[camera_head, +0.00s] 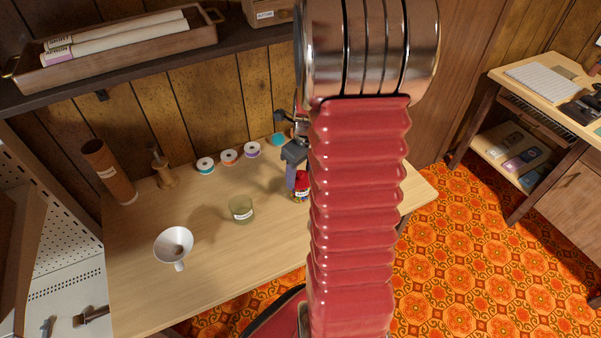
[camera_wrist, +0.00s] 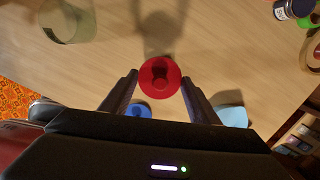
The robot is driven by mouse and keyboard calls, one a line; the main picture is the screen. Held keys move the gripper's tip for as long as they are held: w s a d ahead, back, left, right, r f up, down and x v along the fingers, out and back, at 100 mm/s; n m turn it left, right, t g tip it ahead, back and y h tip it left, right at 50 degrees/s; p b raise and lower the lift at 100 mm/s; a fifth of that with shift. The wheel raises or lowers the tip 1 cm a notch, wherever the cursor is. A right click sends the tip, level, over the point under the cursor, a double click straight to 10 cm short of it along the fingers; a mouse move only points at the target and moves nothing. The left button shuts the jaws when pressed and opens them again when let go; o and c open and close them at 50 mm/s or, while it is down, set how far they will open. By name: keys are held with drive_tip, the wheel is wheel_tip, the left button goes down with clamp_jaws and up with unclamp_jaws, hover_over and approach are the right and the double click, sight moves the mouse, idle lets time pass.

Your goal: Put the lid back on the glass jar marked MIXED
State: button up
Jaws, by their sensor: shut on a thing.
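A round red lid-like piece with a knob (camera_wrist: 160,77) sits between the fingertips of my gripper (camera_wrist: 160,86) in the wrist view. My gripper (camera_head: 295,155) is shut on it; in the head view my arm hides part of the grip. Just below the gripper there I see a small red item with a white label (camera_head: 301,188); I cannot tell whether the lid touches a container there. An open greenish glass jar (camera_head: 241,209) with a white label stands to the left on the table. It also shows in the wrist view (camera_wrist: 68,20). The labels are too small to read.
A white funnel (camera_head: 174,246) stands at the table's front left. Several thread spools (camera_head: 229,157) line the back, near a wooden stand (camera_head: 162,172) and a brown tube (camera_head: 108,170). A dark labelled bottle (camera_wrist: 293,8) shows in the wrist view. The table's front middle is clear.

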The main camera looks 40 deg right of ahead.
drive_tip(key=o, duration=1.6)
drive_tip(key=shift+c, duration=0.2)
drive_tip(key=shift+r, duration=0.1)
drive_tip(key=shift+r, duration=3.45)
drive_tip(key=shift+c, duration=0.7)
clamp_jaws()
drive_tip(key=shift+f, duration=2.45)
drive_tip(key=shift+r, duration=0.15)
